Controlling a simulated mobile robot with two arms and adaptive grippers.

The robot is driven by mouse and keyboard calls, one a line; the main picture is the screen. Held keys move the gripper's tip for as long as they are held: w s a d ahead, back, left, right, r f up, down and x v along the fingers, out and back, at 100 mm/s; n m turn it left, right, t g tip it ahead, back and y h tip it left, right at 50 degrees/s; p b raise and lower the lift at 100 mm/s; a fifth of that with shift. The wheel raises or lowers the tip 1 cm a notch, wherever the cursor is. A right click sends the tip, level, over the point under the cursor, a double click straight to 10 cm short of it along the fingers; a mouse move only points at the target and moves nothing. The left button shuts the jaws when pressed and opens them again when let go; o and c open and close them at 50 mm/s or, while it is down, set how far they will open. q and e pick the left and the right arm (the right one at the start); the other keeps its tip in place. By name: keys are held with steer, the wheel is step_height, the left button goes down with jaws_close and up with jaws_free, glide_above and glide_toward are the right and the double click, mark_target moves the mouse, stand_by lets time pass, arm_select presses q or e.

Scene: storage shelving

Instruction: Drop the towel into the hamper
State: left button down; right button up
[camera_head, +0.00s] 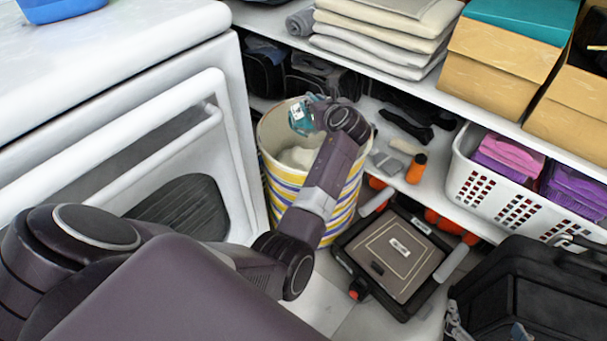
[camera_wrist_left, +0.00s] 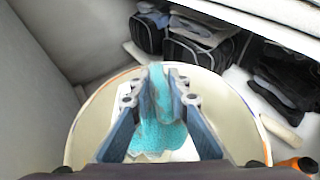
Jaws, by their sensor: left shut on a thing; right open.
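The teal towel (camera_wrist_left: 162,133) hangs between the two blue fingers of my left gripper (camera_wrist_left: 158,82), which is shut on it. In the head view the left gripper (camera_head: 306,111) is over the mouth of the hamper (camera_head: 345,208), a round bin with yellow, white and blue stripes. A bit of the towel (camera_head: 299,121) shows there beside the wrist. Whitish cloth lies inside the hamper. The towel's lower end is inside the rim's outline in the wrist view.
A white appliance (camera_head: 150,110) with a bar handle stands close left of the hamper. Shelves behind hold folded cloths (camera_head: 385,35), boxes (camera_head: 505,60) and a white basket (camera_head: 490,190). A black-framed device (camera_head: 395,250) lies on the floor to the right, near a black case (camera_head: 525,290).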

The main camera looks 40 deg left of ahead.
stand_by(0.3)
arm_select(q)
steer(key=c, duration=1.8)
jaws_free()
steer(key=shift+o, duration=0.2)
steer(key=v, duration=0.7)
steer(key=shift+s+d, duration=0.2)
steer(key=shift+d, duration=0.05)
